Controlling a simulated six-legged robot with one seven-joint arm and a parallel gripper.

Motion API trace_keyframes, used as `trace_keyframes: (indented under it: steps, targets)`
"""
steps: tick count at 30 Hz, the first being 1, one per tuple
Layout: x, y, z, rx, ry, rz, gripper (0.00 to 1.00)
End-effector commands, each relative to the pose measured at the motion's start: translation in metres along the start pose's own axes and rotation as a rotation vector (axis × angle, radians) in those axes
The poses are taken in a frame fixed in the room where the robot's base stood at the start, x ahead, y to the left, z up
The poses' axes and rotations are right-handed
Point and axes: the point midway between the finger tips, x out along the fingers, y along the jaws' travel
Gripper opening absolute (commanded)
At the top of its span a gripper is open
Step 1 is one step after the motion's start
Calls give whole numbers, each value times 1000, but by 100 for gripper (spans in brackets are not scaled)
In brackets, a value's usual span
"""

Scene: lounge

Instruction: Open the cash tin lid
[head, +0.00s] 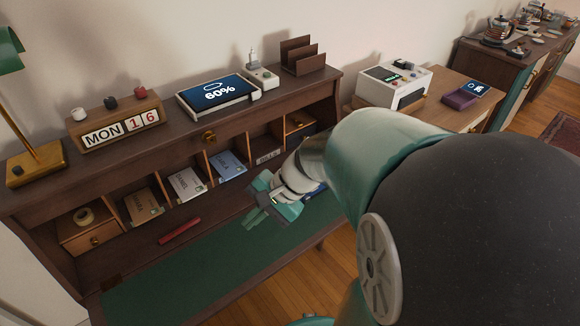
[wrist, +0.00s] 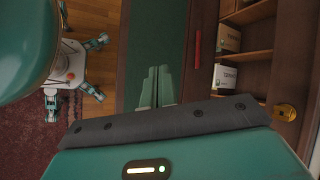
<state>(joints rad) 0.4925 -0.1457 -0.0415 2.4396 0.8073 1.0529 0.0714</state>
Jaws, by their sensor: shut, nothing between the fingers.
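I cannot clearly pick out the cash tin or its lid in either view. A small blue patch (head: 315,191) shows beside my wrist in the head view, mostly hidden by my arm, and I cannot tell what it is. My gripper (head: 258,217) is over the right part of the open writing desk, in front of the pigeonholes. In the wrist view its green fingers (wrist: 156,86) are together over the green desk mat (wrist: 160,35), with nothing visible between them.
A red stick (head: 179,231) lies before the pigeonholes, which hold several envelopes (head: 186,184). A tape roll (head: 84,215) sits on a small drawer at left. A calendar (head: 122,127) and tablet (head: 219,93) stand on top. The left mat is clear.

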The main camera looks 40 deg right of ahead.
Motion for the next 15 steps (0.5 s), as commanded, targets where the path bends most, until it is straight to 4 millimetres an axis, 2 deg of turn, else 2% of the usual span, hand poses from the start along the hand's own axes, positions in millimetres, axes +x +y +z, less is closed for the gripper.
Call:
trace_keyframes:
  steps: [1,8,11,15]
  targets:
    - [2,4,-17,115,-22,-53,0]
    - [-1,22,-98,609,-91,-361,0]
    - [-7,41,-138,814,-102,-510,0]
    - [-18,83,-196,1096,-97,-735,0]
